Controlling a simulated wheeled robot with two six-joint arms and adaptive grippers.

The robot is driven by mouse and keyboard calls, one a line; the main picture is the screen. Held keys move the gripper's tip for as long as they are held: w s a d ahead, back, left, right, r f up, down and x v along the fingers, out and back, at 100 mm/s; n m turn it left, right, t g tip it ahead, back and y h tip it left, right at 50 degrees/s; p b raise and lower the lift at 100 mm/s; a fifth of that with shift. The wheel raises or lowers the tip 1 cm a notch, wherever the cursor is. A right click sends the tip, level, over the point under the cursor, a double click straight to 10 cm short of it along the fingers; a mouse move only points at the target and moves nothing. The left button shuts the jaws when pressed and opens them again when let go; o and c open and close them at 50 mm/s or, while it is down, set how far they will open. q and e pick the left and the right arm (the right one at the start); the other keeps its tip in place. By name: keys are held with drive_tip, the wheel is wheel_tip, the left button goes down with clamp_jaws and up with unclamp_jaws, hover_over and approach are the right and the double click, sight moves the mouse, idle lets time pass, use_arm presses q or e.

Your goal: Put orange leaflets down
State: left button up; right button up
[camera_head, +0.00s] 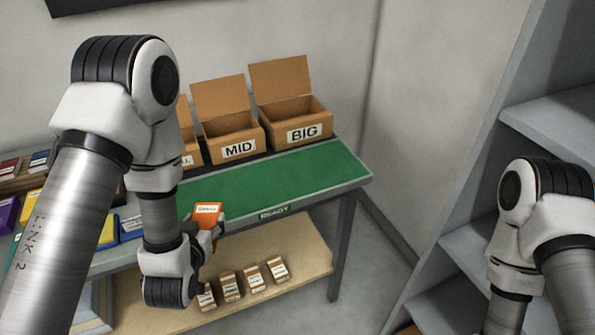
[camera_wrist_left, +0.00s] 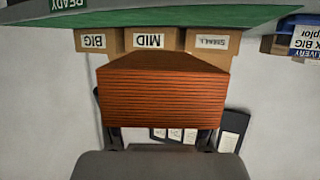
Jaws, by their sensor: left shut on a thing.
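The orange leaflets (camera_head: 207,212) are a small block-like stack with a white label on top. In the left wrist view the orange stack (camera_wrist_left: 162,98) shows its many layered edges. My left gripper (camera_head: 207,235) is shut on the stack, with a finger at each side in the left wrist view (camera_wrist_left: 160,138). In the head view the stack appears over the front edge of the green mat (camera_head: 290,180) marked READY; its height above the mat cannot be told. My right arm shows at the right, but its gripper is out of view.
Open cardboard boxes labelled MID (camera_head: 240,149) and BIG (camera_head: 305,133) stand behind the mat, with another partly hidden by my left arm. The mat's visible right part is bare. Several small packs (camera_head: 255,279) stand on the lower shelf (camera_head: 300,257). Grey shelving (camera_head: 555,125) stands at right.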

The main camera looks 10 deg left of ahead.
sight(205, 204)
use_arm(q)
drive_tip(key=shift+w+a+r, duration=0.25)
drive_tip(key=shift+a, duration=0.05)
drive_tip(key=w+p, duration=0.1)
drive_tip(key=w, duration=0.1)
drive_tip(key=w+a, duration=0.1)
drive_tip(key=w, duration=0.1)
drive_tip(key=shift+p, duration=0.4)
drive_tip(key=w, duration=0.3)
drive_tip(key=w+a+f+p, duration=0.1)
drive_tip(key=w, duration=0.3)
drive_tip(key=w+p, duration=0.1)
drive_tip(key=w, duration=0.2)
drive_tip(key=shift+w+a+f, duration=0.15)
drive_tip(key=shift+w+f, duration=0.15)
drive_tip(key=shift+w, duration=0.05)
wheel_tip(205, 204, down, 3)
drive_tip(key=shift+f+p, duration=0.15)
drive_tip(key=shift+p, duration=0.65)
drive_tip(key=shift+w+f, duration=0.15)
drive_tip(key=shift+f, duration=0.1)
drive_tip(key=shift+f+b, duration=0.15)
drive_tip(key=shift+b, duration=0.15)
drive_tip(key=o, duration=1.2)
drive_tip(key=shift+o, duration=0.2)
